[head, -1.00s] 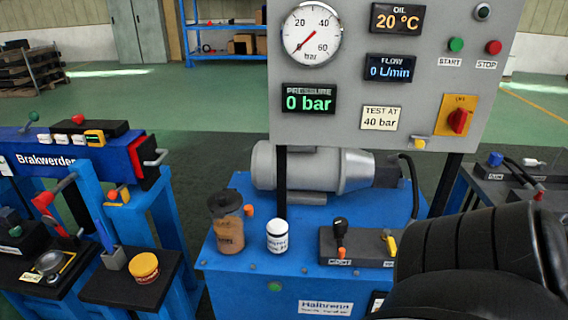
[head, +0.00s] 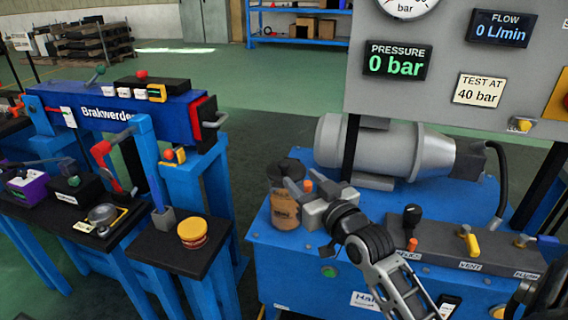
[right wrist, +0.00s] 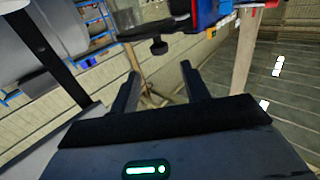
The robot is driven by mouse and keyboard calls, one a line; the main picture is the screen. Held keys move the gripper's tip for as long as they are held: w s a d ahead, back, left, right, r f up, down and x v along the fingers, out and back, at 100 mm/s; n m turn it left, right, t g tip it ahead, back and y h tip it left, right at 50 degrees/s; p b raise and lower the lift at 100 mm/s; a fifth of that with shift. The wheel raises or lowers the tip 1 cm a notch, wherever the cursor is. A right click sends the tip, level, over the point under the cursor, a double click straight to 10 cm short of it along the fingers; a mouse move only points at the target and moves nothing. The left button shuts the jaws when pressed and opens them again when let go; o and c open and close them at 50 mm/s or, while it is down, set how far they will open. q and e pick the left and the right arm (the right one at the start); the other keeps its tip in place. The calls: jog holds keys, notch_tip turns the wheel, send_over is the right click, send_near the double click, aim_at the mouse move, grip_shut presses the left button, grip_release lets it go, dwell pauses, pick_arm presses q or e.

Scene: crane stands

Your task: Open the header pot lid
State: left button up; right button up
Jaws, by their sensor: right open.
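The pot, a brown see-through jar (head: 285,210) with a dark round lid (head: 285,168) on it, stands on the blue cabinet's back left corner in the head view. My right gripper (head: 298,187) reaches in from the lower right. It is open, with its fingers pointing at the pot's upper right side, overlapping it in the picture. Whether they touch it cannot be told. In the right wrist view the fingers (right wrist: 160,88) stand apart with nothing between them. The pot cannot be made out clearly there. My left gripper is not in view.
On the blue cabinet (head: 300,275) stand a grey motor (head: 385,148) and a black-knobbed lever (head: 411,222) and yellow lever (head: 468,238). The gauge panel (head: 450,100) rises behind. A blue bench (head: 110,112) stands left, with a yellow-topped tub (head: 192,233) on a dark shelf.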

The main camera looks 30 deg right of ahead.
aim_at(284, 161)
jog(key=w, duration=0.9)
jog(key=shift+d, duration=0.35)
grip_shut()
